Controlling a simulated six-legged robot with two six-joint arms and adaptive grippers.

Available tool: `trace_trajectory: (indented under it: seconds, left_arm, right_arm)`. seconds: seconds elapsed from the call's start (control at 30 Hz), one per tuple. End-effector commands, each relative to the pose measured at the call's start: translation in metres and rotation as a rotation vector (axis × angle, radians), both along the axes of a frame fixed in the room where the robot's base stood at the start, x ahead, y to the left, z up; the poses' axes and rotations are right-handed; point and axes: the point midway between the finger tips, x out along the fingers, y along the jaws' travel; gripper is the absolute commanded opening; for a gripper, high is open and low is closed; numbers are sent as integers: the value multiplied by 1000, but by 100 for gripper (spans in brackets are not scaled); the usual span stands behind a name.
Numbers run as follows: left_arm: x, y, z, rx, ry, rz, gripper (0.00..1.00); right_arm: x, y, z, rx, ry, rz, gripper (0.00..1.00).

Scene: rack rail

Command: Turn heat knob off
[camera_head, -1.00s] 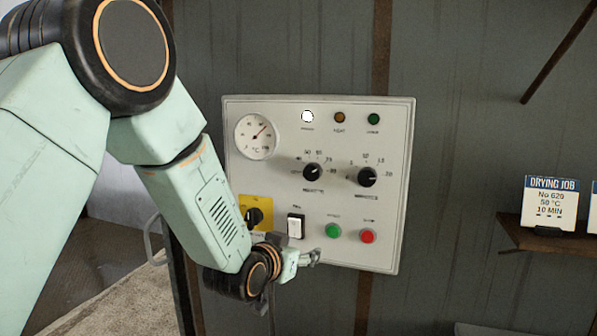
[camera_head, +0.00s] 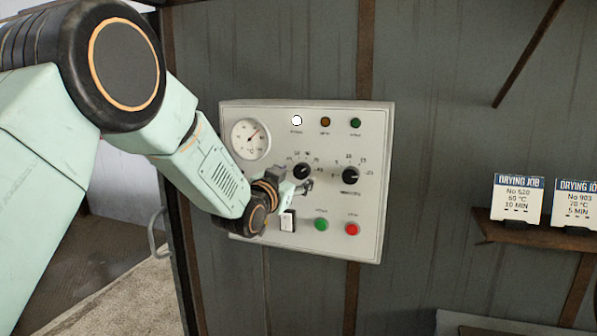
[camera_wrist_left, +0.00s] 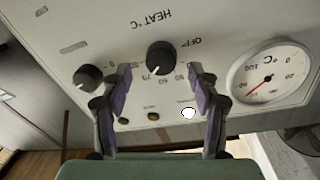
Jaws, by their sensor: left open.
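The heat knob (camera_head: 302,171) is a black round knob on a pale control panel (camera_head: 372,120). In the left wrist view, the same knob (camera_wrist_left: 160,58) shows upside down beside the words HEAT °C and OFF. I cannot read its pointer surely. My left gripper (camera_head: 301,186) is at the knob's lower left in the head view. In the wrist view its two fingers (camera_wrist_left: 160,76) are spread, one on each side of the knob in the picture, with nothing between them gripped. I cannot tell whether they touch it. My right gripper is not in view.
A second black knob (camera_head: 350,175) sits right of the heat knob. A dial gauge (camera_head: 250,139), a lit white lamp (camera_head: 297,120), a white rocker switch (camera_head: 287,221), a green button (camera_head: 321,224) and a red button (camera_head: 352,229) share the panel. A shelf (camera_head: 535,232) holds cards.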

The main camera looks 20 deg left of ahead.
Motion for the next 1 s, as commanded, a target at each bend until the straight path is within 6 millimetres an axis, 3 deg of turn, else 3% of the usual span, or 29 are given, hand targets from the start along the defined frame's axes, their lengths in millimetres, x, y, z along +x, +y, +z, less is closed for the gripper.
trace_trajectory:
  seconds: [0.3, 0.67, 1.0]
  left_arm:
    - [27, -4, 0, -2, 1, 2, 61]
    - [29, -5, 0, -2, 1, 3, 61]
    - [29, -4, 0, -2, 1, 3, 35]
  right_arm:
    - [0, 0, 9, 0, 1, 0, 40]
    - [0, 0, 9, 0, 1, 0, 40]
    - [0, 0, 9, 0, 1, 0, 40]
